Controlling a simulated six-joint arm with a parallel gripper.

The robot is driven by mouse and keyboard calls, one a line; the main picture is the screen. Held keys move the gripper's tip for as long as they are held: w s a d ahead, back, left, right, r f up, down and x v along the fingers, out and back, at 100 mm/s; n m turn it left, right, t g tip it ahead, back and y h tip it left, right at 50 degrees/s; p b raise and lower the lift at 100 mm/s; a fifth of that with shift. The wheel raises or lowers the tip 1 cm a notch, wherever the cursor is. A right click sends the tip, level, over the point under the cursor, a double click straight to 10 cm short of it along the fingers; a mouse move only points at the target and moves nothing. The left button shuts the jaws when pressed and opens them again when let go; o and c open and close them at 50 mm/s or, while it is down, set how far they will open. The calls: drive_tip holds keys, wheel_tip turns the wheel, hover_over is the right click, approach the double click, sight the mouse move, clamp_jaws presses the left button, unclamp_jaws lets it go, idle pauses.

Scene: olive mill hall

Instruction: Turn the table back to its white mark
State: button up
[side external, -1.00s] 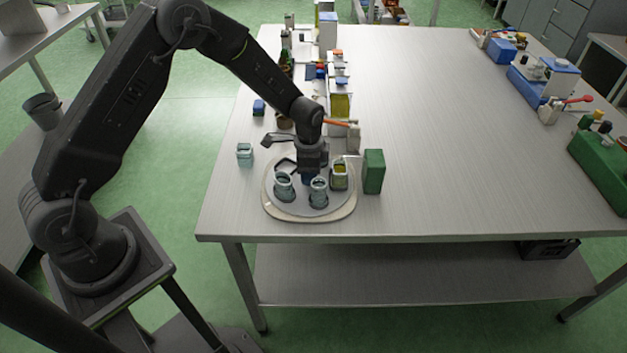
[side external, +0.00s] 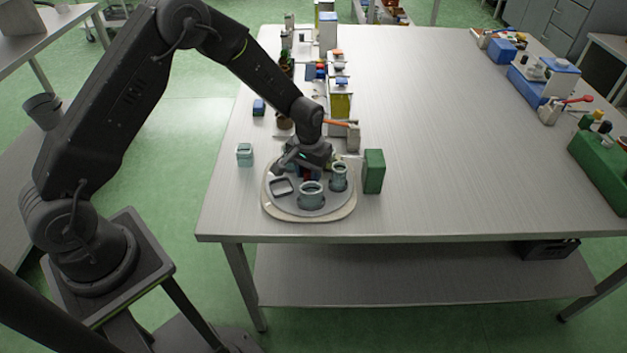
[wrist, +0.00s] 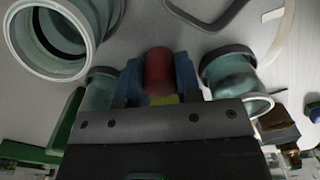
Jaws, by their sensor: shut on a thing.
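The round grey turntable (side external: 286,203) sits on a cream base near the table's front left corner. My gripper (side external: 310,176) points down at its middle and is shut on the red knob (wrist: 158,68), between blue finger pads. The wrist view shows a large open jar (wrist: 92,14) at upper left and another jar (wrist: 228,74) at right. I cannot make out the white mark clearly.
A green box (side external: 373,171) stands close to the turntable's right. A small teal jar (side external: 244,154) stands to its left. Bottles and tins, including a yellow tin (side external: 340,103), line up behind. The table's middle (side external: 430,130) is clear.

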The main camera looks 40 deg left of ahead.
idle(0.4)
drive_tip(key=n, duration=0.4)
drive_tip(key=shift+n, duration=0.3)
drive_tip(key=n, duration=0.5)
drive_tip(key=o, duration=0.6)
drive_tip(key=shift+r, duration=4)
